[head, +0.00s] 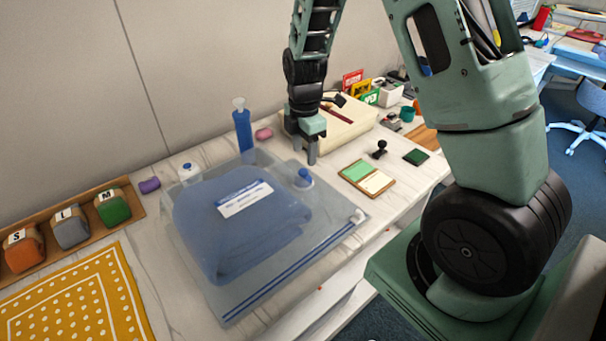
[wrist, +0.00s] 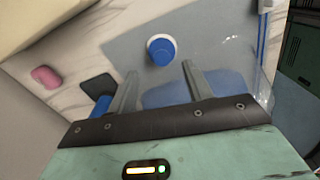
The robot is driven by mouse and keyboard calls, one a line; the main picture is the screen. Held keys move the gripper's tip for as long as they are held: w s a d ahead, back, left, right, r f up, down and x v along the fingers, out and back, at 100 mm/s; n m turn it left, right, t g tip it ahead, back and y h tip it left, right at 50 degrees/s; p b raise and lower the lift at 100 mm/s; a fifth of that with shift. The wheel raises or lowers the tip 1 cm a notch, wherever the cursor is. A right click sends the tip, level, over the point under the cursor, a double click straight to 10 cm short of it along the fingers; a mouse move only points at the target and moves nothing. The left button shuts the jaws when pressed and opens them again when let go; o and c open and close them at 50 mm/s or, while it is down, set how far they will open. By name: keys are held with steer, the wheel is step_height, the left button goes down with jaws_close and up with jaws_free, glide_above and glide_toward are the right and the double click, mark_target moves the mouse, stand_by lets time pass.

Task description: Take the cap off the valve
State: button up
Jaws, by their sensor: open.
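The blue cap (head: 304,174) sits on the white valve (head: 304,184) on the clear storage bag (head: 234,298), which holds something blue and folded with a white label. In the wrist view the round blue cap (wrist: 162,53) shows with the pale rim of the valve (wrist: 151,42) around it, just beyond and between the fingertips. My gripper (head: 304,158) points down above the table, close behind the cap in the head view; it also shows in the wrist view (wrist: 160,70). Its fingers are apart with nothing between them, and they do not appear to touch the cap.
A blue pump (head: 243,132) with a clear top stands behind the bag, near a pink item (head: 264,134). A cream box (head: 335,132) stands behind my gripper. Colored rolls (head: 71,232) sit left.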

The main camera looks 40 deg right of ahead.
mark_target(303, 171)
steer(key=shift+s+a+f+p, duration=0.15)
steer(key=shift+f+p, duration=0.2)
steer(key=shift+f, duration=1.15)
steer(key=shift+w+a+f+p, duration=0.1)
steer(key=shift+f+p, duration=0.2)
steer(key=shift+f, duration=1.15)
steer(key=c, duration=1.1)
